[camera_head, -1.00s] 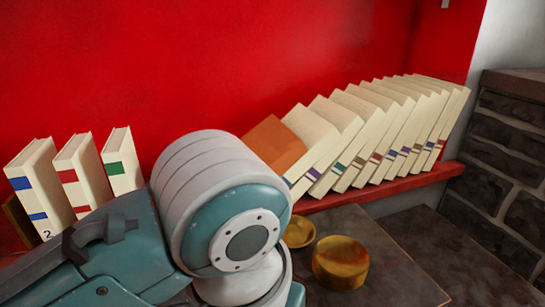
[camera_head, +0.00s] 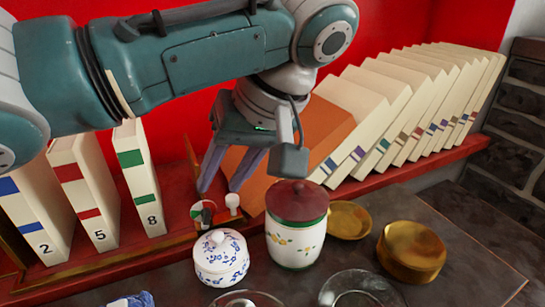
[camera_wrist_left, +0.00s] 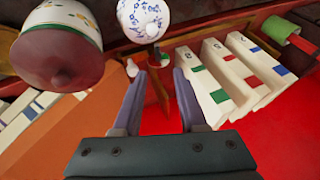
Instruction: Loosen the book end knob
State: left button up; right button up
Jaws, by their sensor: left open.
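The book end stands on the red shelf between the numbered books and the leaning books; its thin brown upright panel (camera_wrist_left: 157,88) shows between my fingers in the left wrist view. A small white knob (camera_head: 233,202) sits low at the shelf's front edge, beside a red, green and white dial (camera_head: 203,214). The knob also shows in the wrist view (camera_wrist_left: 132,68), near one fingertip. My left gripper (camera_head: 220,188) is open, fingers pointing down, just above and behind the knob. I cannot tell whether a finger touches the panel. My right gripper is not seen.
Books numbered 2, 5 and 8 (camera_head: 92,195) stand at left. An orange book (camera_head: 327,128) and several cream books (camera_head: 410,105) lean at right. A lidded jar (camera_head: 297,235), a blue-and-white pot (camera_head: 220,258), brass pieces (camera_head: 412,250) and glass dishes (camera_head: 358,290) stand in front.

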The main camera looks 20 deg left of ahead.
aim_at(209, 212)
pick_arm(q)
jog(key=f+b, duration=0.1)
jog(key=f, duration=0.1)
jog(key=a+f+b, duration=0.1)
jog(key=shift+f, duration=0.35)
jog(key=b+x, duration=0.1)
jog(key=x, duration=0.4)
jog(key=shift+a, duration=0.15)
jog(key=shift+r, duration=0.1)
grip_shut()
